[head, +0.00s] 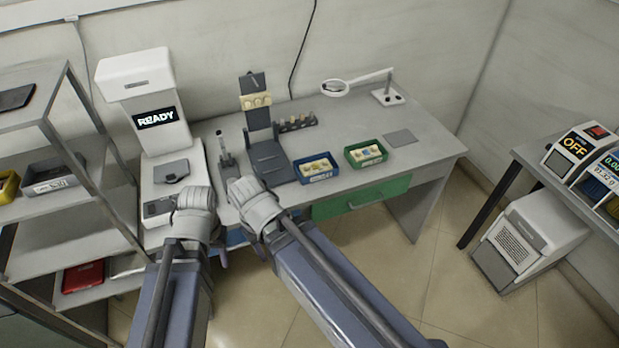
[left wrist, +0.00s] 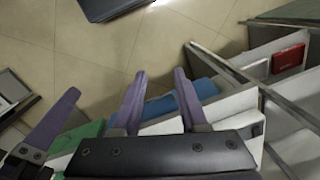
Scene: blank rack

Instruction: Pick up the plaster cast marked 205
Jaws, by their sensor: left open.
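Several small cream pieces, possibly plaster casts, lie in a blue tray (head: 317,178) and a green tray (head: 371,162) on the desk. More cream pieces (head: 256,100) sit on an upright dark stand. No mark 205 is readable on any of them. My left gripper (head: 223,258) is below the desk's front edge, mostly hidden by its arm. In the left wrist view its two purple fingers (left wrist: 158,85) are apart with nothing between them. One purple finger of my right gripper (head: 258,248) shows beside it; its opening is hidden.
The desk (head: 440,148) carries a READY machine (head: 140,85), a magnifier lamp (head: 387,95) and a grey pad (head: 400,138). Open shelving (head: 100,205) stands close at left. A bench (head: 540,150) with an OFF device is at right. Floor (head: 420,285) is clear between.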

